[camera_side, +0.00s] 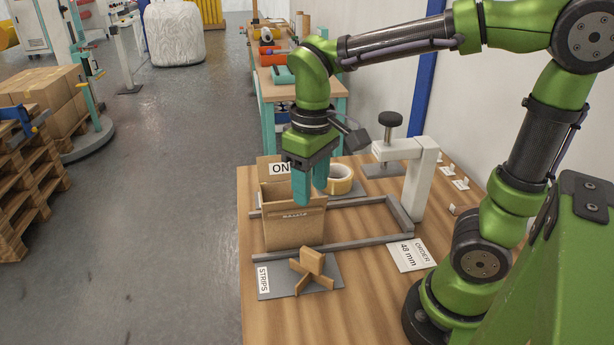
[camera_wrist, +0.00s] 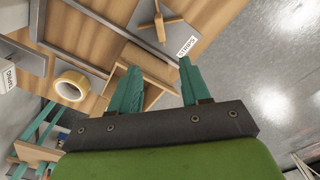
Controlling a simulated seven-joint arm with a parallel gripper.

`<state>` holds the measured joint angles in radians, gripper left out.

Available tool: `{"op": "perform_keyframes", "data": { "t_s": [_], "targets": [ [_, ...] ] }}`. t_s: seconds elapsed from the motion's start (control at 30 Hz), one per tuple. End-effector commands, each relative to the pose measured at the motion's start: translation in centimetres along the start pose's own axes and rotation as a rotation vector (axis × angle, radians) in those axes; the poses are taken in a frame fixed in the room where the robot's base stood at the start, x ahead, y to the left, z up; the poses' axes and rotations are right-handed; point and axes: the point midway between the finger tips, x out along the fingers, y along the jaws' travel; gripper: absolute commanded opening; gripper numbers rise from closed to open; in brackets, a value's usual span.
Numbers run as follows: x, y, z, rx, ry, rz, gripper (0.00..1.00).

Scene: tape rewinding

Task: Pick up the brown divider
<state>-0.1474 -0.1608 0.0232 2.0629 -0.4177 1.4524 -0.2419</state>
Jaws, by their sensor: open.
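The brown divider (camera_side: 312,264) seems to be the small crossed brown pieces on a grey plate (camera_side: 332,284) marked "STRIPS", at the front of the table. One piece stands up and others lie low and slanted. It also shows at the top of the wrist view (camera_wrist: 160,24). My gripper (camera_side: 311,196) points down with its teal fingers apart and nothing seen between them. It is over the open cardboard box (camera_side: 292,228), behind and above the divider, not touching it. In the wrist view the box (camera_wrist: 157,68) lies partly hidden behind the fingers.
Grey rails (camera_side: 340,246) frame the box. A tape roll (camera_side: 340,179) lies behind it. A white clamp-like stand (camera_side: 418,180) with a black knob rises at the right. An order card (camera_side: 411,255) reading "48 mm" lies right of the divider.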

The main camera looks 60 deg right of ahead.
Motion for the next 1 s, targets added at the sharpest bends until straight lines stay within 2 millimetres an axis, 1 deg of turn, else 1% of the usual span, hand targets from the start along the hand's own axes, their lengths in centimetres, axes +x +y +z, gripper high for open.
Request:
{"op": "perform_keyframes", "data": {
  "t_s": [0.07,0.17,0.4,0.53,0.63,0.83,1.0],
  "targets": [
    [0.3,0.1,0.4,-0.006,-0.017,0.003,0.47],
    [1.8,0.1,0.5,-0.010,-0.022,0.002,0.47],
    [7.1,0.1,0.7,-0.008,-0.023,0.001,0.47],
    [9.6,0.1,0.7,-0.007,-0.021,0.000,0.47],
    [10.8,0.1,0.7,-0.007,-0.020,0.000,0.47],
    [12.1,0.0,0.7,-0.007,-0.018,0.000,0.47],
    [14.7,-0.2,0.6,-0.008,-0.020,0.000,0.47]
  ]
}}
